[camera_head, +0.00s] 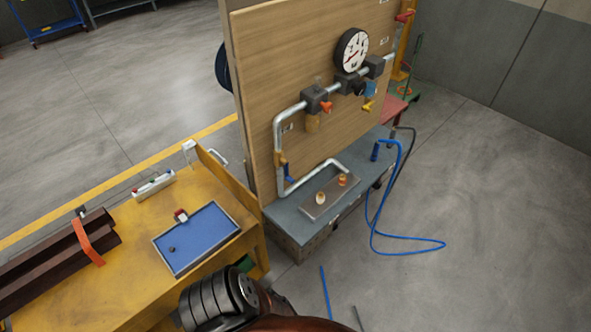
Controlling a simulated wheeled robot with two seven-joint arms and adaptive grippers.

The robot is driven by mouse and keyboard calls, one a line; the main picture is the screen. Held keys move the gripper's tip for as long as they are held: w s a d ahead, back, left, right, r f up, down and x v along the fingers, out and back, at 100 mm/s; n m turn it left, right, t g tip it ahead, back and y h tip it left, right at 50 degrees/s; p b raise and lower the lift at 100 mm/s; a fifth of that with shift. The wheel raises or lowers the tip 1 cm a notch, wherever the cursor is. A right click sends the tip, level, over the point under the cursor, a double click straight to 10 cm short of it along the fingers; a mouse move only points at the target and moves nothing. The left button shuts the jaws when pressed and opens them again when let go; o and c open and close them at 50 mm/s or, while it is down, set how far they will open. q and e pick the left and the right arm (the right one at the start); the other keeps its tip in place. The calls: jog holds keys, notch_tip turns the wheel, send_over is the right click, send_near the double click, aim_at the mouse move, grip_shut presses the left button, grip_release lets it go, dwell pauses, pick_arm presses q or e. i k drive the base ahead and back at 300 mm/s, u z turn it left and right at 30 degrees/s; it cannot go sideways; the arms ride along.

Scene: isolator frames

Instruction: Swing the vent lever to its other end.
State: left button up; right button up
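A wooden board (262,60) stands upright on a grey bench and carries a metal pipe run (278,140) with a round gauge (351,51). I cannot read the small labels, so I cannot tell which is the vent lever. Neither gripper is in view; only a dark arm part of mine shows at the bottom, well short of the board.
The grey bench (285,226) holds a metal plate with two knobs (331,197). A blue hose (372,228) loops onto the floor at right. A yellow table (75,292) at left bears a blue tray (158,239) and dark beams (45,268). Floor at right is mostly clear.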

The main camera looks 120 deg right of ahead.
aim_at(287, 179)
jog(key=z, duration=0.35)
jog(key=k, duration=0.35)
jog(key=z, duration=3.1)
